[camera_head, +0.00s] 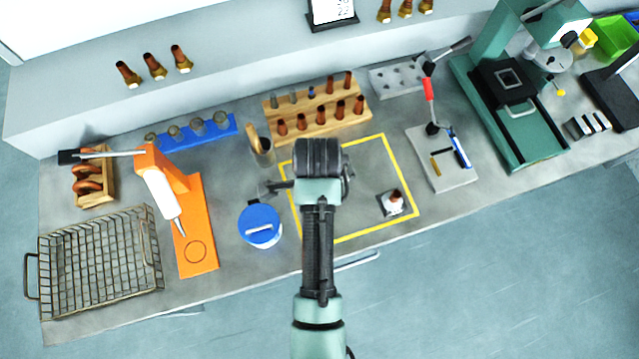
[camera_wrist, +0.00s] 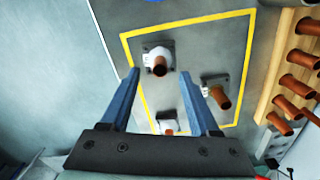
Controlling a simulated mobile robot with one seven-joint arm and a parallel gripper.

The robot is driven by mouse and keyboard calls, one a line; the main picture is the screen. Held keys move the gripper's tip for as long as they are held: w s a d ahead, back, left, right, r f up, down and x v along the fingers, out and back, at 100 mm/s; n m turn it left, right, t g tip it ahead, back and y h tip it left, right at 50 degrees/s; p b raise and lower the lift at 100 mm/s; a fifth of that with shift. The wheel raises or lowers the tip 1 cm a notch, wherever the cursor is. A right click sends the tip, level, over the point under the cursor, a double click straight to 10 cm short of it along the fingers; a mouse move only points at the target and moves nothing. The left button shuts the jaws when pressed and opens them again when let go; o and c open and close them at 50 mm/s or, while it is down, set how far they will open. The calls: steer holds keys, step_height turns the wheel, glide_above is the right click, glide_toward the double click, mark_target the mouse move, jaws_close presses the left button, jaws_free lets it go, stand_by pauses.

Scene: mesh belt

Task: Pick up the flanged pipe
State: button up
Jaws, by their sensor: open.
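Three similar flanged pipes show inside the yellow taped square in the wrist view, each a copper-coloured tube on a grey square plate. One flanged pipe (camera_wrist: 159,66) stands just ahead of and between my fingertips. My gripper (camera_wrist: 159,73) is open above the square, with nothing held. In the head view my arm hides the other two pipes.
A wooden rack of copper fittings (camera_head: 318,108) stands behind the square. A blue-lidded container (camera_head: 260,226) is to its left, beside an orange stand (camera_head: 196,235). A small fixture plate (camera_head: 440,165) with a red-handled lever is at right. A wire basket (camera_head: 95,260) sits far left.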

steer(key=shift+d+f+p, duration=0.15)
steer(key=shift+f+p, duration=0.55)
steer(key=shift+f, duration=1.95)
jaws_close()
